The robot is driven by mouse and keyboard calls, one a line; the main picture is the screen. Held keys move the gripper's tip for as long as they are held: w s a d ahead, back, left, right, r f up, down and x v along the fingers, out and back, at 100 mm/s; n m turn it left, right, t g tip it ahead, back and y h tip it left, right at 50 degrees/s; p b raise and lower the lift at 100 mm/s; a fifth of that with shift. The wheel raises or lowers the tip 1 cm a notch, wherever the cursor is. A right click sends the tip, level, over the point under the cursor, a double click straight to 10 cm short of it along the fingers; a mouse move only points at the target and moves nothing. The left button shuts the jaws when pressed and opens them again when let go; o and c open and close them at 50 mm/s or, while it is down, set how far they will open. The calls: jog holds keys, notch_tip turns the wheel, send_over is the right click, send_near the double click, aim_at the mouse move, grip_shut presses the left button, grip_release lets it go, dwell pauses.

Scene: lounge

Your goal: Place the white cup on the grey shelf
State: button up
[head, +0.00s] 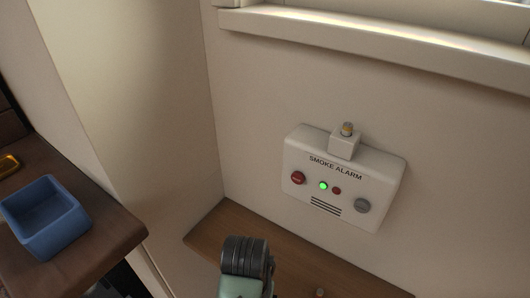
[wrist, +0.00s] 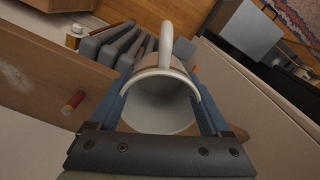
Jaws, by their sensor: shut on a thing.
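The white cup (wrist: 163,76) is between the two blue fingers of my gripper (wrist: 163,92) in the wrist view. My gripper is shut on it. The cup's open mouth faces the wrist camera, and its handle points toward the top of the picture. A flat grey surface (wrist: 247,32) shows at the upper right of the wrist view, apart from the cup; I cannot tell whether it is the grey shelf. The cup does not show in the head view.
In the head view, a white smoke alarm box (head: 300,157) is on the wall above a wooden surface (head: 215,235). A blue open box (head: 45,220) stands on a brown ledge at left. In the wrist view, several grey padded blocks (wrist: 97,47) lie beyond the gripper.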

jog(key=shift+s+d+f+n, duration=1)
jog(key=shift+s+d+f, duration=0.25)
jog(key=shift+s, duration=0.2)
jog(key=shift+r, duration=0.1)
